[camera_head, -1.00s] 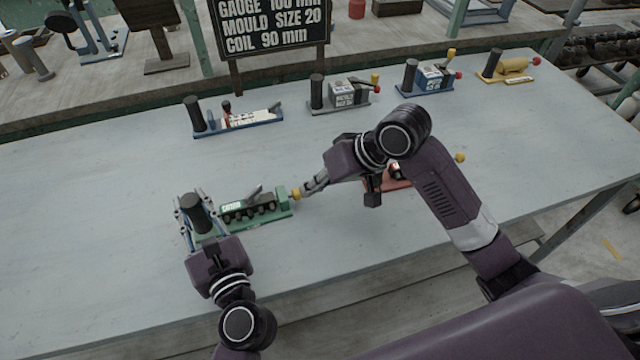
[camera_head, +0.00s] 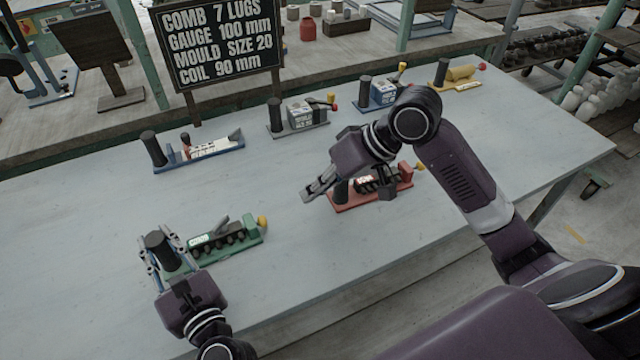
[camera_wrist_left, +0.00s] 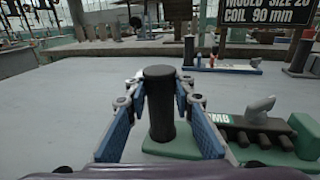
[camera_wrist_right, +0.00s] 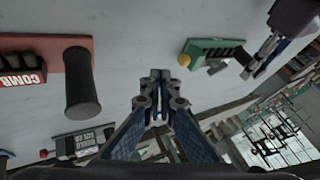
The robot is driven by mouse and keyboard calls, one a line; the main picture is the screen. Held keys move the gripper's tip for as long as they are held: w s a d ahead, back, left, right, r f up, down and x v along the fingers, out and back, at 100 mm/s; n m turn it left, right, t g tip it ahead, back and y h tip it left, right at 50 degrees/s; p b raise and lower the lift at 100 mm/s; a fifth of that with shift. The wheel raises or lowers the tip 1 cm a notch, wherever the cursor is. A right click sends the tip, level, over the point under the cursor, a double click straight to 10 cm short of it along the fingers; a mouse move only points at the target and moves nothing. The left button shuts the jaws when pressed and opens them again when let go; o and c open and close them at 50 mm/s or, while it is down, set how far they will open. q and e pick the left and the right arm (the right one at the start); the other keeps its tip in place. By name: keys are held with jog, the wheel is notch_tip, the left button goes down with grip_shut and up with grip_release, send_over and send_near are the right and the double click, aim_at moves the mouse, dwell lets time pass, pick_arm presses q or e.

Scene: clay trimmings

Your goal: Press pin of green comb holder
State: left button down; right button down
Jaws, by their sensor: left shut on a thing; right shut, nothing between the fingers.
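The green comb holder (camera_head: 252,238) lies on the grey table at front left, with a black post, a row of dark lugs and a grey lever. Its round yellow pin knob (camera_head: 262,222) sticks out of the green end block; it also shows in the right wrist view (camera_wrist_right: 184,60). My left gripper (camera_head: 160,246) is shut on the black post (camera_wrist_left: 159,100), one finger on each side. My right gripper (camera_head: 308,196) is shut and empty above the table, to the right of the yellow knob and apart from it. How deep the pin sits is too small to tell.
A red holder (camera_head: 350,204) stands close by my right gripper, partly hidden by it. Blue (camera_head: 215,148), grey (camera_head: 300,128), another blue (camera_head: 378,106) and yellow (camera_head: 460,86) holders line the back. A black sign (camera_head: 218,45) stands behind. The table left of the green holder is clear.

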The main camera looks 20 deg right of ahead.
pick_arm(q)
jog(key=shift+f, duration=0.3)
pick_arm(e)
jog(key=shift+v, duration=1.4)
pick_arm(q)
jog(key=c, duration=1.6)
grip_release()
jog(key=shift+r, duration=0.15)
